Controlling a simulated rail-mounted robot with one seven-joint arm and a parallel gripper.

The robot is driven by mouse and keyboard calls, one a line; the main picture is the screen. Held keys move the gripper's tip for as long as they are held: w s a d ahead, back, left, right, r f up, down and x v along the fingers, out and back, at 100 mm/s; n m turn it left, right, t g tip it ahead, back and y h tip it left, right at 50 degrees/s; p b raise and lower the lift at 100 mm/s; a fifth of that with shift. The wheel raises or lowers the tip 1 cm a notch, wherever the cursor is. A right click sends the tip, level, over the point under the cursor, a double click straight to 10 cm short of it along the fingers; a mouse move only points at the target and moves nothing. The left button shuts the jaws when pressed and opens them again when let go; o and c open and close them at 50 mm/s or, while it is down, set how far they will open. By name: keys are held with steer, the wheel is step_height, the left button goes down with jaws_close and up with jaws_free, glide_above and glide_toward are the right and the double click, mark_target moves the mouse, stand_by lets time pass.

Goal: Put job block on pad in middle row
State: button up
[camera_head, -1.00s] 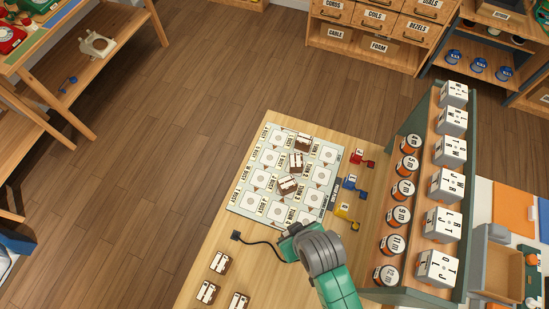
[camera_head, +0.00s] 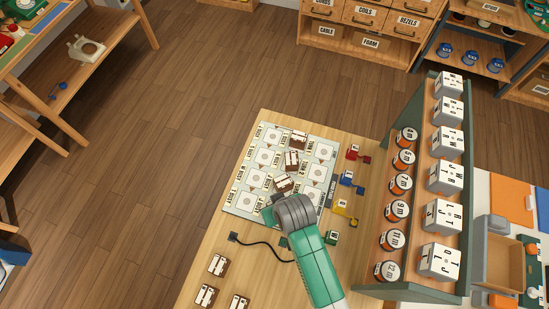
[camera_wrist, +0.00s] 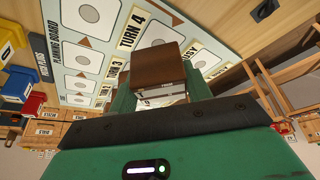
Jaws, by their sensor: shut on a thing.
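The planning board (camera_head: 234,207) lies on the wooden table with a grid of pads. Three brown job blocks with white tops (camera_head: 298,140), (camera_head: 291,160), (camera_head: 283,183) stand along its middle line of pads. My gripper (camera_head: 274,208) is over the near end of that line, its fingers mostly hidden behind my wrist in the head view. In the wrist view my gripper (camera_wrist: 158,88) is shut on a brown job block (camera_wrist: 158,68) with a pale label. The board (camera_wrist: 84,70) shows beyond it, with TURN 4 lettering. The pad below the block is hidden.
Several loose brown blocks (camera_head: 217,265) lie on the near table. Red (camera_head: 353,152), blue (camera_head: 347,178), yellow (camera_head: 341,207) and green (camera_head: 332,237) pieces stand right of the board. A rack (camera_head: 424,190) of white cubes and round tins rises farther right. A black cable (camera_head: 262,243) lies nearby.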

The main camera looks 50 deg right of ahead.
steer(key=shift+w+d+f, duration=0.1)
steer(key=shift+w, duration=0.45)
steer(key=shift+w+f+b, duration=0.1)
steer(key=shift+f+b, duration=0.35)
steer(key=shift+f, duration=1.25)
steer(key=shift+f, duration=0.1)
steer(key=o, duration=1)
steer(key=p+v, duration=0.2)
steer(key=v, duration=1)
steer(key=shift+p, duration=0.3)
